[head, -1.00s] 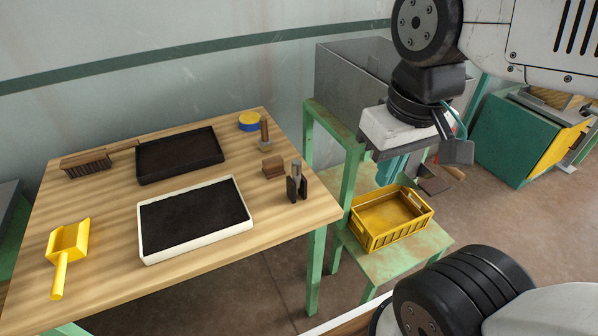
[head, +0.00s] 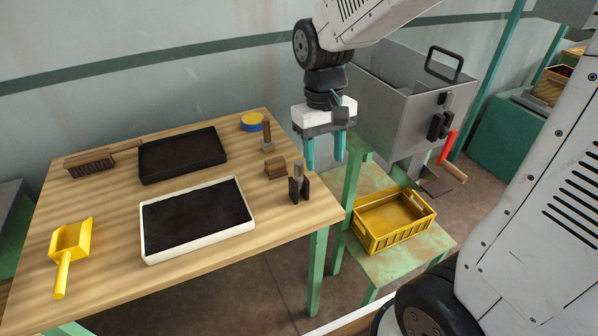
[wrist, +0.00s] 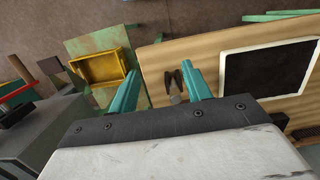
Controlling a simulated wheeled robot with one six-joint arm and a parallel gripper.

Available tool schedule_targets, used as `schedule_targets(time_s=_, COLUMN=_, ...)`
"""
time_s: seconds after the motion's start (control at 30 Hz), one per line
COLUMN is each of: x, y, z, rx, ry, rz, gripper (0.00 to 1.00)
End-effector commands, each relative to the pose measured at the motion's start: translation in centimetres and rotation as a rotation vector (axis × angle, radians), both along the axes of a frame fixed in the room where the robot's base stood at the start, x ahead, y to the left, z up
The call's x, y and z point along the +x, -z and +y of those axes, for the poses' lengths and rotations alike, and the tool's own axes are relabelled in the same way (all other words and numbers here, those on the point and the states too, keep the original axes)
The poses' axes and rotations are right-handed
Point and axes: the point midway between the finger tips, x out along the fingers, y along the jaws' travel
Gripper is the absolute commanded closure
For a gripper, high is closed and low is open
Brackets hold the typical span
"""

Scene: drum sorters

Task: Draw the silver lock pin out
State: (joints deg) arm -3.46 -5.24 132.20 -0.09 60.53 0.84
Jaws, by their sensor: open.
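A small upright silver piece (head: 299,171), which looks like the lock pin, stands between dark upright plates (head: 304,190) near the table's right front corner. In the wrist view the dark plates (wrist: 172,80) show between my fingers, with a grey piece (wrist: 175,98) at their near end. My gripper (head: 325,160) has two teal fingers pointing down, open and empty. It hangs near the table's right edge, apart from the silver piece and to its right in the head view. Its fingertips also show in the wrist view (wrist: 160,80).
A grey metal box (head: 395,95) with a black handle and red lever (head: 447,147) stands behind right. A yellow crate (head: 392,222) sits on a low green shelf. The wooden table holds a white-rimmed tray (head: 196,257), black tray (head: 182,153), yellow scoop (head: 70,243), brush (head: 88,163) and small block (head: 275,168).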

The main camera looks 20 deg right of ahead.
Motion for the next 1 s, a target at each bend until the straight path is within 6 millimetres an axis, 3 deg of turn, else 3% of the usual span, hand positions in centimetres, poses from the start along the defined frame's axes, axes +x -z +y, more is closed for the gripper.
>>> schedule_targets(time_s=0.03, x=1.7, y=1.2, z=0.3, rx=0.000, ry=-0.002, rz=0.007, gripper=0.51)
schedule_targets(time_s=0.2, x=6.5, y=3.4, z=0.9, rx=0.002, ry=-0.002, rz=-0.032, gripper=0.51)
schedule_targets(time_s=0.33, x=9.6, y=3.0, z=1.2, rx=0.008, ry=0.006, rz=-0.116, gripper=0.51)
schedule_targets(time_s=1.0, x=9.6, y=10.6, z=1.4, rx=0.009, ry=0.009, rz=-0.130, gripper=0.51)
